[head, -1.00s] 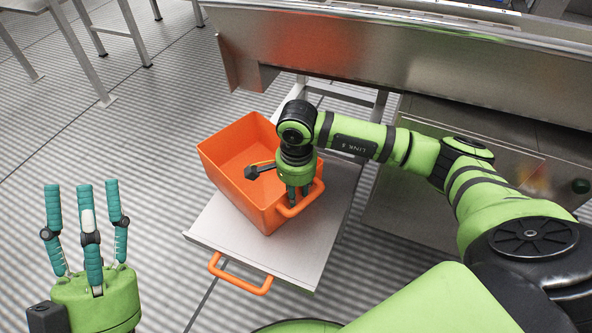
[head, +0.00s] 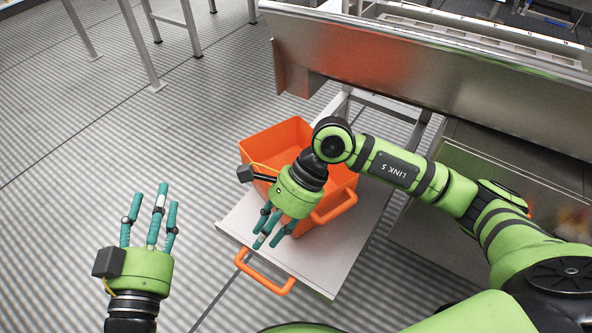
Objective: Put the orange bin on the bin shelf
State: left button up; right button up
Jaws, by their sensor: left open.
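The orange bin (head: 347,182) sits on a grey pull-out shelf (head: 325,258) under the steel counter. The bin has an orange handle (head: 336,207) on its near side. My left gripper (head: 150,218) is open and empty over the floor at the left, well apart from the bin.
The shelf has its own orange handle (head: 265,272) at its front edge. A steel counter (head: 430,70) overhangs behind the bin. A steel cabinet (head: 480,165) stands at the right. Striped floor at the left is clear up to metal table legs (head: 140,45).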

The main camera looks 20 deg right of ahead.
jog(key=s+a+r+m+g+y, duration=0.1)
jog(key=s+a+r+m+y, duration=0.1)
jog(key=s+a+r+y, duration=0.45)
jog(key=a+r+m+t+y, duration=0.2)
jog(key=a+r+m+y, duration=0.2)
jog(key=r+m+y, duration=0.65)
jog(key=w+d+r+m+t+h, duration=0.2)
jog(key=w+d+r+m+t, duration=0.15)
jog(key=m+t, duration=0.5)
jog(key=w+d+r+m+t+h, duration=0.2)
jog(key=w+d+r+m+t, duration=0.15)
jog(key=m+t, duration=0.55)
jog(key=w+d+f+m+t+h, duration=0.1)
jog(key=d+f+m+h, duration=0.3)
jog(key=m, duration=0.7)
jog(key=w+d+f+m+h, duration=0.2)
jog(key=d+f+m+h, duration=0.2)
jog(key=f+m+h, duration=0.4)
jog(key=m+h, duration=0.3)
jog(key=shift+d+f+t, duration=0.25)
jog(key=shift+f+t, duration=0.1)
jog(key=shift+w, duration=0.1)
